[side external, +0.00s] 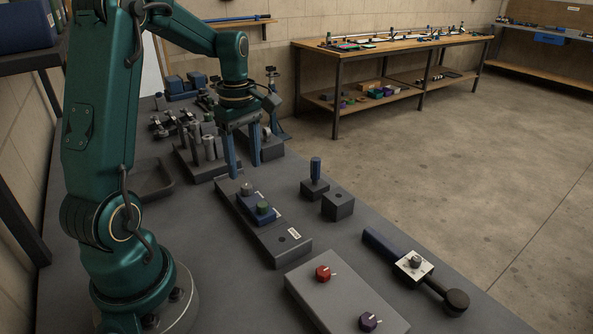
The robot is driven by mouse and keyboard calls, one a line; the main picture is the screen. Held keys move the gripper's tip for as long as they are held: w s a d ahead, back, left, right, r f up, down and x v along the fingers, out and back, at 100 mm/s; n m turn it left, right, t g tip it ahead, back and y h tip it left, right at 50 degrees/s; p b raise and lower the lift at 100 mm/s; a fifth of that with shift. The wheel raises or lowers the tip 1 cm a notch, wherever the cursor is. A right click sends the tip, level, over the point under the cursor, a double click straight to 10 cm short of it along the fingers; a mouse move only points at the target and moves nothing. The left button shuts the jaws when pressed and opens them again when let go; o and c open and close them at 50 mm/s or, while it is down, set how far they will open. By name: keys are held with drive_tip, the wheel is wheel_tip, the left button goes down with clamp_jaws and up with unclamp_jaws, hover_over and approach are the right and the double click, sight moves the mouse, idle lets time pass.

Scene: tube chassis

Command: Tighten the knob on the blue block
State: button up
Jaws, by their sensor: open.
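A small dark blue block (249,204) sits on a long grey plate (271,242) in the middle of the bench. How far any knob is screwed in cannot be seen.
A blue-handled tool (417,268) lies right. Small grey blocks (338,205) stand right of the plate. Grey cylinders (209,147) stand behind, near a tray (152,180).

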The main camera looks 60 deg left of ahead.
sight(246, 186)
drive_tip(key=shift+f, duration=2.5)
drive_tip(key=shift+c, duration=0.2)
clamp_jaws()
